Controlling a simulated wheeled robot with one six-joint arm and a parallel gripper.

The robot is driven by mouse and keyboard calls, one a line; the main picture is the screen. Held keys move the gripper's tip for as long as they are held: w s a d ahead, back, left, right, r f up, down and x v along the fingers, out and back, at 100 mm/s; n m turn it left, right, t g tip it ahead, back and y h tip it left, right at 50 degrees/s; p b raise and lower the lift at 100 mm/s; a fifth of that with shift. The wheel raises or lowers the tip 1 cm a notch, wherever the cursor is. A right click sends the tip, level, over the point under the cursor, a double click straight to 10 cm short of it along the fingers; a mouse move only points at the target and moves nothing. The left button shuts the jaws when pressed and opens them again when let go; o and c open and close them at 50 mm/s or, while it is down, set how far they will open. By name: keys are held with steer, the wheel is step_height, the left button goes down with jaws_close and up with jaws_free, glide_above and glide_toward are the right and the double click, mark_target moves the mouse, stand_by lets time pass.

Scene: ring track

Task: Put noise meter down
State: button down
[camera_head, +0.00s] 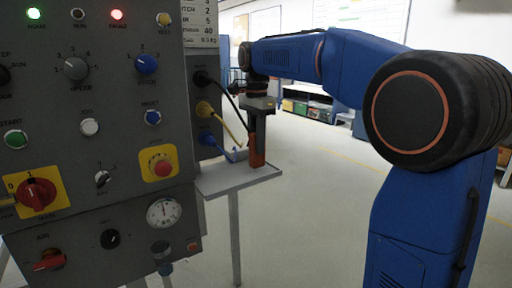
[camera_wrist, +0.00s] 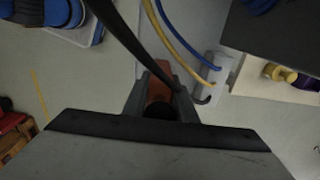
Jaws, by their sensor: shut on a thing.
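The noise meter, an orange-red upright block (camera_head: 257,153), is held in my gripper (camera_head: 260,118) over the right part of a small grey shelf (camera_head: 218,182) in the head view. Its lower end appears at the level of the shelf top; I cannot tell whether it touches. In the wrist view the orange meter (camera_wrist: 158,86) sits between the two dark fingers of my gripper (camera_wrist: 160,92), which are shut on it. The fingers and the dark body of my gripper hide part of the meter there.
A grey control panel (camera_head: 90,120) stands left of the shelf. Black (camera_head: 226,88), yellow (camera_head: 229,124) and blue (camera_head: 222,146) cables run from its side close beside the meter. Open floor (camera_head: 315,190) lies to the right, with bins (camera_head: 305,108) along the back.

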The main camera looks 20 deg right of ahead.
steer(key=shift+f, duration=0.65)
steer(key=c, duration=1.4)
jaws_free()
steer(key=shift+f, duration=0.1)
steer(key=shift+c, duration=0.2)
step_height(320, 180, up, 12)
steer(key=shift+r, duration=0.15)
